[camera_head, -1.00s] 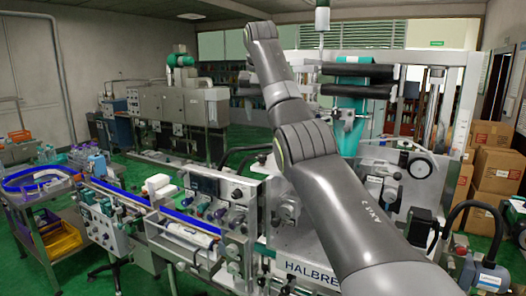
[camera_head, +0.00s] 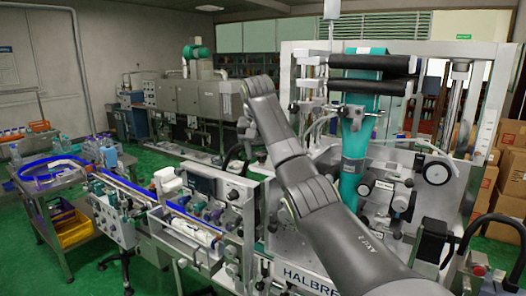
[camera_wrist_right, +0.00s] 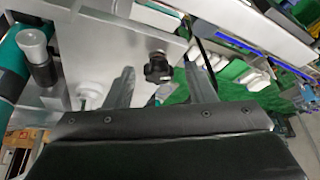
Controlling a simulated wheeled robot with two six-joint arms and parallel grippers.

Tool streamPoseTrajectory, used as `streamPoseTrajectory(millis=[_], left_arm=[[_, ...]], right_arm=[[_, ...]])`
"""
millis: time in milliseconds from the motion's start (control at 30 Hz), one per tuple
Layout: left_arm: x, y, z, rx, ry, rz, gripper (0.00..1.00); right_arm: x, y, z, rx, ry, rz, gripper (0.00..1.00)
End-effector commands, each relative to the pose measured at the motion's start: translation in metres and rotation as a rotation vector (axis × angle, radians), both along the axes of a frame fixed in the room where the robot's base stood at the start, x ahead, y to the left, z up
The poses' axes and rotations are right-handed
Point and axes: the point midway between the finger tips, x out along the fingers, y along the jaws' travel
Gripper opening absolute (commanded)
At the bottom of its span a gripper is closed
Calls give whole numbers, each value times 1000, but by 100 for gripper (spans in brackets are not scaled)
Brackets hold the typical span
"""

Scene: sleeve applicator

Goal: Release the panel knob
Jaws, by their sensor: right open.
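The black panel knob (camera_wrist_right: 158,68) shows in the right wrist view on a pale metal plate. My right gripper (camera_wrist_right: 161,80) is open, with one finger to each side of the knob in the picture. No contact between fingers and knob shows, and the depth gap is hard to judge. In the head view my right arm reaches across the machine and its wrist end hangs above the control panel (camera_head: 205,185); the fingertips are too small to make out there. A dark knob (camera_head: 234,195) shows at that panel's right side. My left gripper is not in view.
A teal film web (camera_head: 352,150) runs down the machine behind my right arm. A conveyor with blue rails (camera_head: 125,188) lies to the left. Cardboard boxes (camera_head: 508,190) stand at right.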

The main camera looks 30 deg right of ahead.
Motion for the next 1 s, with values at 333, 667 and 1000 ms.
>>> streamPoseTrajectory(millis=[333, 667, 1000], left_arm=[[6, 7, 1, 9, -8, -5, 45], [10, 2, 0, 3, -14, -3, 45], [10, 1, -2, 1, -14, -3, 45]], right_arm=[[0, -1, 0, 0, 0, -1, 25], [0, -1, 0, -1, 0, 7, 5], [-1, -3, 1, -2, -2, 152, 5]])
